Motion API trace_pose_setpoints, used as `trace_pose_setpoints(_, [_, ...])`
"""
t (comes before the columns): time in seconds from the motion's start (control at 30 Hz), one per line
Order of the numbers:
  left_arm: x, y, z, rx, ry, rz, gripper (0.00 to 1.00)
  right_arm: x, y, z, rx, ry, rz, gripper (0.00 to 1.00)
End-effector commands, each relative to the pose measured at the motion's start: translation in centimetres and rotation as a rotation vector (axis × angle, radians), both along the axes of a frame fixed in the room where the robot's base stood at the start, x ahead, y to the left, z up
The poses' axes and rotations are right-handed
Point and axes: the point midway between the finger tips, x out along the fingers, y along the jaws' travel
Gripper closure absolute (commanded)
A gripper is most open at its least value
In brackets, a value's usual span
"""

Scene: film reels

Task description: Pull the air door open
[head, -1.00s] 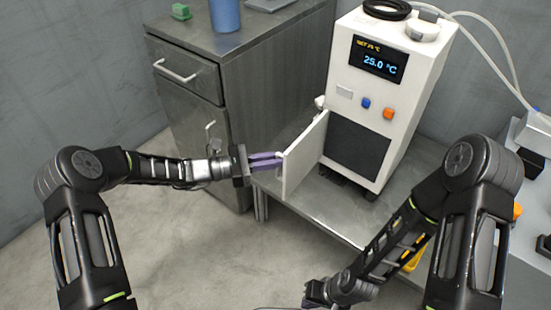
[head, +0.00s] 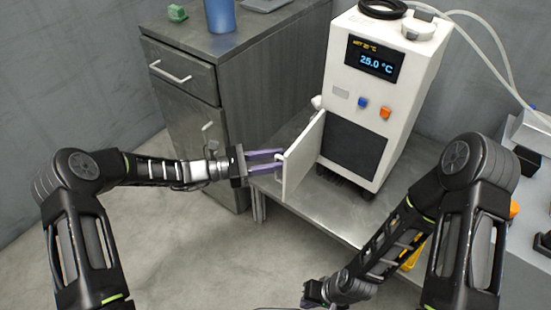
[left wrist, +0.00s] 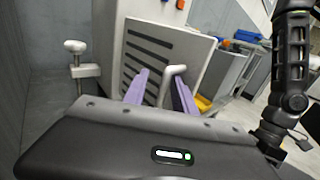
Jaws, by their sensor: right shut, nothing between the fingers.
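The air door (head: 304,160) is a white panel that stands swung out from the left front edge of the white chiller unit (head: 400,120). The chiller's dark front grille (head: 354,150) shows beside it. In the left wrist view the door (left wrist: 187,46) shows dark slots and a pale bar handle (left wrist: 165,88). My left gripper (head: 280,159) is open, its purple fingers spread on either side of the handle. The same gripper shows in the left wrist view (left wrist: 161,75). My right gripper (head: 307,299) is low at the bottom of the head view, shut and away from the door.
The chiller stands on a low metal bench (head: 335,208). A grey cabinet (head: 250,85) with a blue cup (head: 220,15) and a green block (head: 177,13) on top is behind my left gripper. A white knob (left wrist: 75,46) sticks out beside the door. Open floor lies in front.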

Motion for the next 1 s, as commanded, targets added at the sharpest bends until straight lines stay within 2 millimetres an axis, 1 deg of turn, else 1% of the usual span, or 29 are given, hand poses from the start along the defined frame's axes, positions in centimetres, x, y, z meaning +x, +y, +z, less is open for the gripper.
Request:
trace_pose_setpoints(0.17, [-0.3,1.7,0.1,0.000,0.001,0.003,0.67,-0.1,0.1,0.4,0.001,0.001,0.002,1.00])
trace_pose_setpoints(0.4, [-1.3,5.5,0.1,0.001,0.000,0.003,0.67,-0.2,0.2,1.0,0.004,0.004,0.006,1.00])
trace_pose_setpoints(0.5, [-1.5,6.7,0.1,-0.001,-0.001,0.001,0.67,-0.3,0.3,1.1,0.005,0.005,0.007,1.00])
trace_pose_setpoints(0.63, [-1.8,7.3,0.0,0.000,-0.001,0.000,0.67,-0.3,0.3,1.2,0.005,0.005,0.008,1.00])
trace_pose_setpoints(1.0, [-1.8,7.3,0.0,0.000,0.000,-0.001,0.67,-0.3,0.3,1.1,0.005,0.005,0.008,1.00])
